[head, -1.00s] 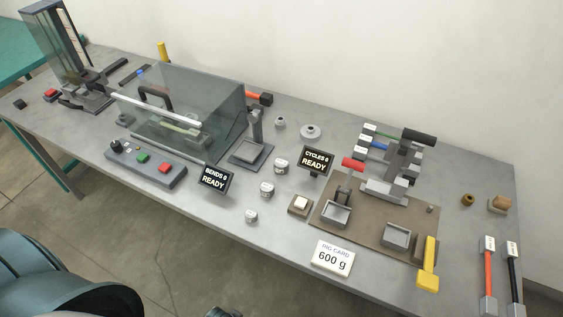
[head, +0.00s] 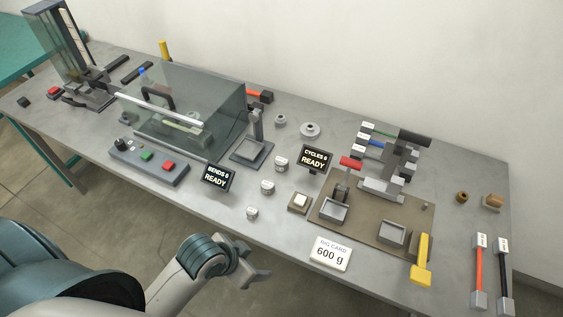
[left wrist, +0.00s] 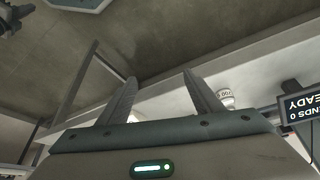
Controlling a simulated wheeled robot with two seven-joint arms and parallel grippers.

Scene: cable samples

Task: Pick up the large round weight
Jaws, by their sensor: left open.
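The widest round weight (head: 310,129) is a grey disc with a knob, lying on the table behind the CYCLES display. Several smaller grey cylindrical weights stand nearby: one (head: 281,119) to its left, others (head: 281,162) in a row toward the front edge. My left gripper (head: 254,276) is off the table's front edge, apart from all weights. In the left wrist view its two fingers (left wrist: 160,82) are spread and empty, and a small labelled weight (left wrist: 225,97) shows beyond the right finger. My right gripper is not in view.
The BENDS display (head: 216,177) and CYCLES display (head: 315,158) stand on the table (head: 225,226) near the weights. A glass-covered box (head: 190,100) is to the left. A brown board (head: 365,228) with a fixture is to the right, with a 600 g card (head: 329,254) in front.

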